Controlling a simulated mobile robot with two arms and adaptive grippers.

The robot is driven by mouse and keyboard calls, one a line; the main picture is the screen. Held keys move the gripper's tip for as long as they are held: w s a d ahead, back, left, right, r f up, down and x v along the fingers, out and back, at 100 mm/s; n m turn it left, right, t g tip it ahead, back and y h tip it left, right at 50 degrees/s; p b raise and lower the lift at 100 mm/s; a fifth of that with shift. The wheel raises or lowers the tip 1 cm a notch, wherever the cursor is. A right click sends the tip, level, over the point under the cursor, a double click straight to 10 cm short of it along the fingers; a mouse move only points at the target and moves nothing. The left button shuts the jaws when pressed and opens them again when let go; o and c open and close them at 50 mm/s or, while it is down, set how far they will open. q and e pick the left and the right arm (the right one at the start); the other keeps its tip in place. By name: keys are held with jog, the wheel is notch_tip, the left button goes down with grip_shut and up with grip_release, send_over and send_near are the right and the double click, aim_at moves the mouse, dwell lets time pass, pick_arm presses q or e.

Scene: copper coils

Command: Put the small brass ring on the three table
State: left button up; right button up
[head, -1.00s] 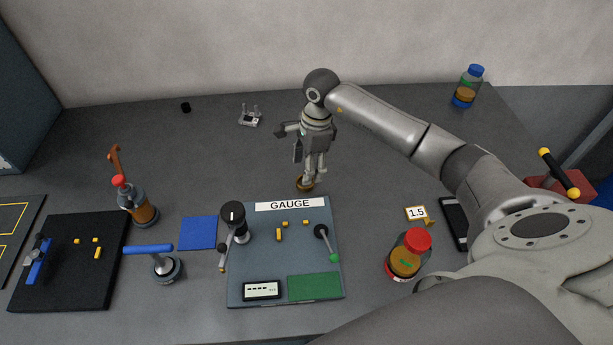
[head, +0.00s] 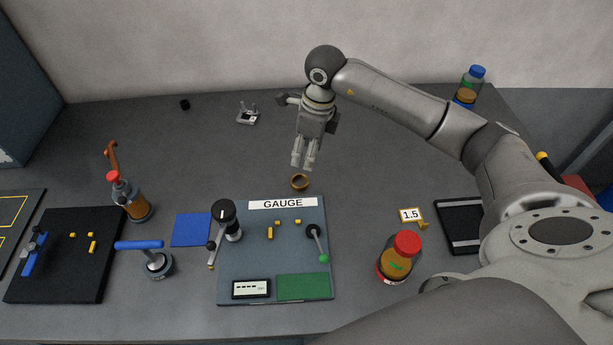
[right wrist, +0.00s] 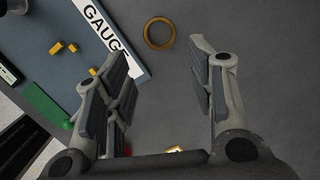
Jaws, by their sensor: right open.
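The small brass ring (head: 300,188) lies flat on the grey table (head: 380,180), just behind the board labelled GAUGE. It also shows in the right wrist view (right wrist: 159,47), beyond the fingertips. My right gripper (head: 303,167) is above and slightly behind the ring, pointing down, apart from it. In the right wrist view my right gripper (right wrist: 158,55) has its fingers spread wide with nothing between them. No surface marked "three" can be made out. My left gripper is not in view.
The gauge board (head: 245,270) carries a black-topped post (head: 224,215), a green-knobbed lever and small brass blocks. Red-capped bottle (head: 396,260) and 1.5 tag (head: 411,215) stand right. Blue-handled tool (head: 155,262) and black board (head: 65,275) are left. The table behind the ring is mostly clear.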

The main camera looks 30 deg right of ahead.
jog(key=p, duration=0.1)
send_near(299, 183)
jog(key=shift+a+f+m, duration=0.25)
jog(key=shift+f+m, duration=0.05)
jog(key=shift+f, duration=0.2)
jog(key=f, duration=0.1)
jog(key=f+p, duration=0.1)
jog(key=f, duration=0.1)
jog(key=f+p, duration=0.1)
jog(key=shift+w+a+f, duration=0.1)
jog(key=shift+w+f, duration=0.15)
jog(key=shift+f, duration=0.05)
jog(key=shift+w+f, duration=0.1)
jog(key=shift+f, duration=0.5)
jog(key=c, duration=0.8)
jog(key=shift+r, duration=0.1)
